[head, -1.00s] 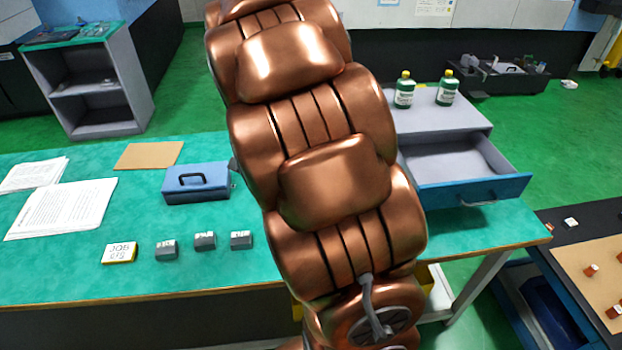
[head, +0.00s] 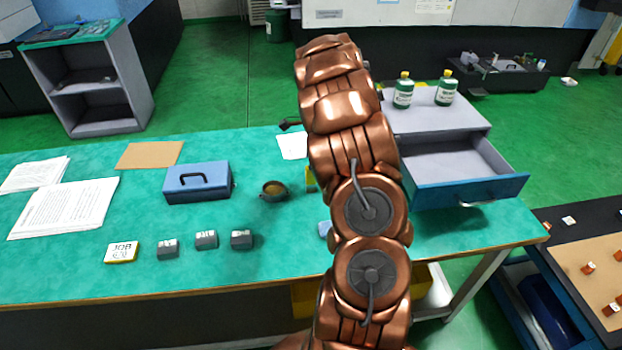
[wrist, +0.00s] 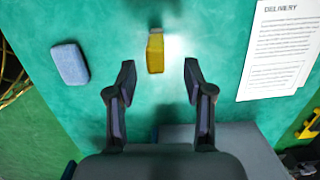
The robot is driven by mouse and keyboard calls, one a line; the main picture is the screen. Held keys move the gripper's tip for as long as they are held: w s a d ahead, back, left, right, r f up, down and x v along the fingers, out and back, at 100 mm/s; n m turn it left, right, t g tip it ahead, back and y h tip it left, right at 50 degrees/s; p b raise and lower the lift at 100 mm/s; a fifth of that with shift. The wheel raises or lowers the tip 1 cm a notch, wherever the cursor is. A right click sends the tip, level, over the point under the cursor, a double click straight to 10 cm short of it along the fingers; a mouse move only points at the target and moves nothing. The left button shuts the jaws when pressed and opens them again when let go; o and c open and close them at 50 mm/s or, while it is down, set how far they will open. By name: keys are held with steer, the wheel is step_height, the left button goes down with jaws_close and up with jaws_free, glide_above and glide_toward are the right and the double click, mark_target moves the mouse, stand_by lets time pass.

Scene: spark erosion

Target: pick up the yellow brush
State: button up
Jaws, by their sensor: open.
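The yellow brush (wrist: 155,53), a yellow block with a greyish end, lies on the green tabletop in the upper middle of the wrist view. In the head view only a sliver of yellow (head: 311,180) shows beside my arm, which hides the rest. My gripper (wrist: 160,78) is open and empty. Its two dark fingers are spread to either side of the brush's line, with the brush just ahead of the fingertips and apart from them. The gripper's fingers are not clearly visible in the head view.
A blue-grey sponge-like block (wrist: 70,63) lies left of the brush, a delivery sheet (wrist: 280,50) right. A grey cabinet (head: 445,121) with an open drawer stands right of my arm, bearing two green bottles. A dark round bowl (head: 273,191) and a blue box (head: 197,183) stand left.

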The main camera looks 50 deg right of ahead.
mark_target(310, 176)
steer(key=shift+a+f+p, duration=0.15)
steer(key=shift+f+p, duration=0.4)
steer(key=shift+f, duration=0.65)
steer(key=shift+a+f+p, duration=0.2)
steer(key=shift+f+p, duration=0.3)
steer(key=shift+f, duration=0.75)
steer(key=shift+a+f+p, duration=0.15)
steer(key=shift+f+p, duration=0.4)
steer(key=shift+f, duration=0.65)
steer(key=shift+c, duration=0.3)
jaws_close()
